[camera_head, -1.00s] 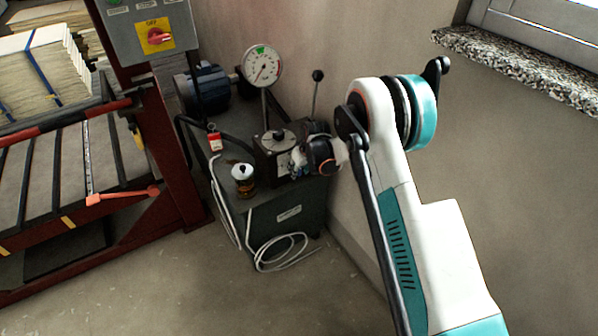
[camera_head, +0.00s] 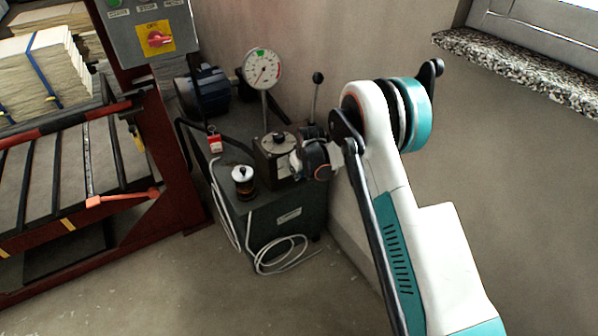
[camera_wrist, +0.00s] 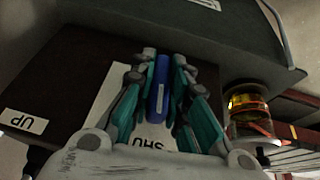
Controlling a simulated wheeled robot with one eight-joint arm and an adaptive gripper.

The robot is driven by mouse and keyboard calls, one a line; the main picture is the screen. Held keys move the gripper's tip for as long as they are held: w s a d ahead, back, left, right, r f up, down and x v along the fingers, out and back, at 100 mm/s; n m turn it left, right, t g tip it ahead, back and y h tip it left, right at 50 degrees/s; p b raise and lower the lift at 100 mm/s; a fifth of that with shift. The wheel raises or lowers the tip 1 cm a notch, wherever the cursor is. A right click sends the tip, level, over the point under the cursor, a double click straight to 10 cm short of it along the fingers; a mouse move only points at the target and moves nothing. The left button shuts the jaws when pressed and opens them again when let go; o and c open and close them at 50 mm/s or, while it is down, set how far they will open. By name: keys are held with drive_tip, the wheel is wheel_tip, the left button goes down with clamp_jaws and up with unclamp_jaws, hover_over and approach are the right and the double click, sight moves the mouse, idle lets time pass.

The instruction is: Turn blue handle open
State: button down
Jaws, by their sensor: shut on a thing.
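The blue handle (camera_wrist: 159,98) stands out in the wrist view, in front of a dark block with a white label. My gripper (camera_wrist: 163,60) has its teal and grey fingers closed on both sides of the handle. Part of the handle is hidden between the fingers. In the head view my gripper (camera_head: 297,161) is at the right side of the dark block (camera_head: 277,147) with a round dial plate on top. The blue handle cannot be made out in the head view, with my wrist beside it.
The block sits on a grey tank (camera_head: 287,212) near the wall. A pressure gauge (camera_head: 262,68), an upright black-knobbed lever (camera_head: 317,90) and a small amber canister (camera_head: 243,180) stand close by; the canister also shows in the wrist view (camera_wrist: 247,112). A white cable (camera_head: 283,250) hangs in front.

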drive_tip(key=t+h, duration=0.1)
drive_tip(key=n+t+h, duration=0.1)
drive_tip(key=h, duration=0.1)
drive_tip(key=t+h, duration=0.1)
drive_tip(key=h, duration=0.1)
drive_tip(key=shift+s+a+f+t, duration=0.1)
drive_tip(key=shift+a+t, duration=0.15)
drive_tip(key=shift+t, duration=0.15)
drive_tip(key=n+t+h, duration=0.1)
drive_tip(key=t+h, duration=0.1)
drive_tip(key=shift+f+h, duration=0.1)
drive_tip(key=shift+h, duration=0.2)
drive_tip(key=shift+n+t+h, duration=0.6)
drive_tip(key=shift+t+h, duration=0.6)
drive_tip(key=shift+t, duration=0.1)
drive_tip(key=c, duration=1.6)
unclamp_jaws()
drive_tip(key=shift+o, duration=0.2)
drive_tip(key=shift+s, duration=0.1)
drive_tip(key=v, duration=1.2)
drive_tip(key=shift+f, duration=0.2)
